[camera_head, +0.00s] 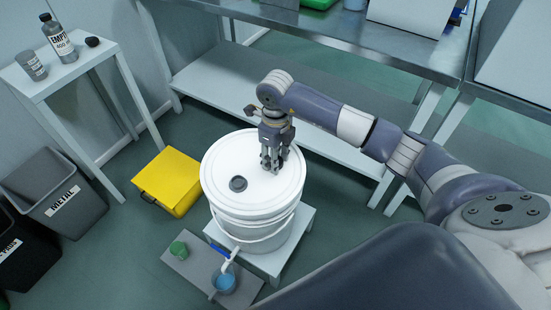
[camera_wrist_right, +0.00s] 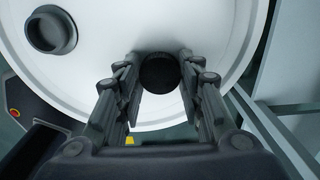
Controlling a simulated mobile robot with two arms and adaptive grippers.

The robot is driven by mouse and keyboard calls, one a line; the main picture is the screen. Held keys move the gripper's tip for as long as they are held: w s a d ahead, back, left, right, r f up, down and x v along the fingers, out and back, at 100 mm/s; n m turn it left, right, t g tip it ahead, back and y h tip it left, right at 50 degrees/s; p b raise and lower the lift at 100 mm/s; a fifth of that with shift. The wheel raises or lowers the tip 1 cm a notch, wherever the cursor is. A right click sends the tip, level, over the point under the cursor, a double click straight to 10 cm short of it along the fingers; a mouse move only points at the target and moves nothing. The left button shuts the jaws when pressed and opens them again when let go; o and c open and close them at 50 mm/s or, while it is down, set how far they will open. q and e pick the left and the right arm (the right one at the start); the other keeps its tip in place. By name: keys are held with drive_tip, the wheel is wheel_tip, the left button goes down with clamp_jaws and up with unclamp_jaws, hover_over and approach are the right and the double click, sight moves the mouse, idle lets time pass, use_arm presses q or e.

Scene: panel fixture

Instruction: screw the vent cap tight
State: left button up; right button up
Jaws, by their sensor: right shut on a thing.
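A white bucket (camera_head: 245,200) with a white lid (camera_head: 222,160) stands on a low white stand. My right gripper (camera_head: 270,166) reaches down onto the lid's far right part. In the right wrist view its fingers (camera_wrist_right: 160,85) are closed on both sides of a small round black cap (camera_wrist_right: 158,72), the vent cap, which sits near the lid's rim. My left gripper is not in view.
A tap with a blue handle (camera_head: 220,250) sticks out of the bucket's front above a cup of blue liquid (camera_head: 224,281). A yellow case (camera_head: 170,180) lies left; a metal bench (camera_head: 370,45) runs behind.

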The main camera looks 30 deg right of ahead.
drive_tip(key=shift+r, duration=0.55)
wheel_tip(320, 180, up, 2)
drive_tip(key=shift+r+p, duration=0.15)
drive_tip(key=shift+p, duration=0.15)
drive_tip(key=shift+s+a+r, duration=0.1)
drive_tip(key=shift+a+r, duration=0.05)
drive_tip(key=shift+a, duration=0.5)
drive_tip(key=a, duration=0.4)
drive_tip(key=s+a, duration=0.1)
drive_tip(key=a, duration=0.4)
drive_tip(key=a+r, duration=0.1)
drive_tip(key=a, duration=0.4)
drive_tip(key=shift+s+r, duration=0.1)
drive_tip(key=shift+s, duration=0.3)
drive_tip(key=shift+a, duration=0.1)
drive_tip(key=shift+w+d+f+b, duration=0.2)
drive_tip(key=shift+d+f+b, duration=0.1)
drive_tip(key=shift+d+f, duration=0.3)
drive_tip(key=shift+w+d+f+b, duration=0.15)
drive_tip(key=shift+d+b, duration=0.05)
drive_tip(key=shift+d, duration=0.35)
drive_tip(key=shift+w+d+f+b, duration=0.15)
drive_tip(key=shift+d+b, duration=0.05)
drive_tip(key=shift+d, duration=0.35)
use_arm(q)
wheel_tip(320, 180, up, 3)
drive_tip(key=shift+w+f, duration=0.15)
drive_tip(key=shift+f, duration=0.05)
use_arm(e)
drive_tip(key=shift+f, duration=0.1)
